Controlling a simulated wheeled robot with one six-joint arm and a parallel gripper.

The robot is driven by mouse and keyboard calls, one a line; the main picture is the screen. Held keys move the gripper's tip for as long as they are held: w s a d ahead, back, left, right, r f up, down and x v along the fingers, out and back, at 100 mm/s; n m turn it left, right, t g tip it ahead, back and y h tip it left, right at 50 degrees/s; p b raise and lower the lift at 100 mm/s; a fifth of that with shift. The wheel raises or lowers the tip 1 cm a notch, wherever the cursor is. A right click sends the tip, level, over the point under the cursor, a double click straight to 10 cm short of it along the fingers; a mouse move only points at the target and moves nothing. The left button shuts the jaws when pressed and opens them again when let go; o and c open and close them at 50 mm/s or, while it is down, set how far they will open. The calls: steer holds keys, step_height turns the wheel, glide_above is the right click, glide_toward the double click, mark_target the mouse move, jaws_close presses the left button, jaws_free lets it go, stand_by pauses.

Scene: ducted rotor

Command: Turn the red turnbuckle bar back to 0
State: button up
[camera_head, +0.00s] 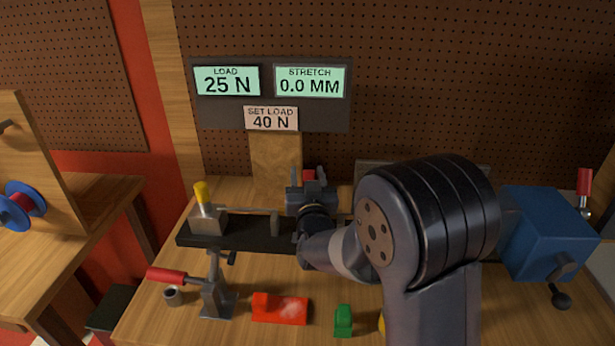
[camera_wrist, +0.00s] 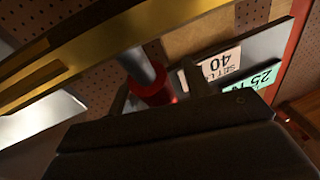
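The red turnbuckle bar seems to be the red piece (camera_head: 309,174) just behind my gripper (camera_head: 311,190) in the head view; my gripper and arm hide most of the turnbuckle. In the wrist view a red collar (camera_wrist: 152,90) on a grey rod (camera_wrist: 138,64) stands close beyond a broad dark part of my gripper. The frames do not clearly show whether the fingers touch or close on it. The display panel (camera_head: 342,116) reads LOAD 25 N, STRETCH 0.0 MM and SET LOAD 40 N.
A dark rail (camera_head: 250,241) carries a yellow-topped clamp (camera_head: 205,213) at its left. In front stand a red-handled toggle clamp (camera_head: 216,300), a red block (camera_head: 280,308) and a green block (camera_head: 343,321). A blue box (camera_head: 543,235) stands at the right. The pegboard is behind.

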steer(key=shift+s+f, duration=0.1)
steer(key=shift+s+f, duration=0.1)
steer(key=shift+s, duration=0.25)
steer(key=b+v, duration=0.2)
steer(key=v, duration=0.8)
steer(key=shift+w, duration=0.2)
steer(key=p+x, duration=0.2)
steer(key=x, duration=0.8)
steer(key=shift+w+r, duration=0.25)
steer(key=shift+w, duration=0.05)
steer(key=shift+w+p, duration=0.1)
steer(key=shift+p, duration=0.35)
steer(key=shift+f, duration=0.15)
steer(key=shift+f+b, duration=0.1)
steer(key=shift+b, duration=0.2)
